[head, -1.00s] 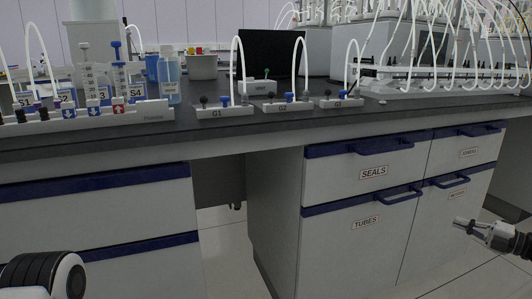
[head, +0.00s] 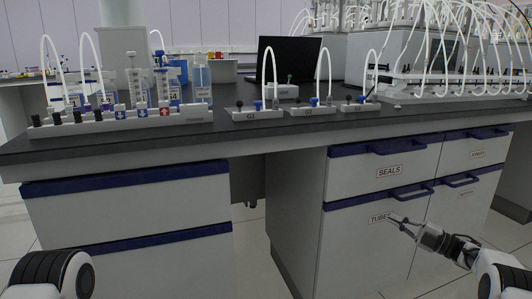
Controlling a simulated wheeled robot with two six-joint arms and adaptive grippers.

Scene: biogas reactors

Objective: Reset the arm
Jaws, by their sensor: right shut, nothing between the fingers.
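My right gripper (head: 395,219) is at the lower right of the head view, in front of the white drawer (head: 355,245) labelled TUBES. Its fingers are closed together and hold nothing. It appears apart from the drawer front, though the exact gap is hard to judge. At the lower left only a white and black part of my left arm shows; the left gripper is out of view.
A dark-topped bench (head: 290,128) crosses the view. It bears a valve rack (head: 60,128), syringes, bottles, small tube stands (head: 315,111), a black monitor (head: 288,60) and reactor tubing. Drawers are closed, including the SEALS drawer (head: 350,178). There is open knee space left of them.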

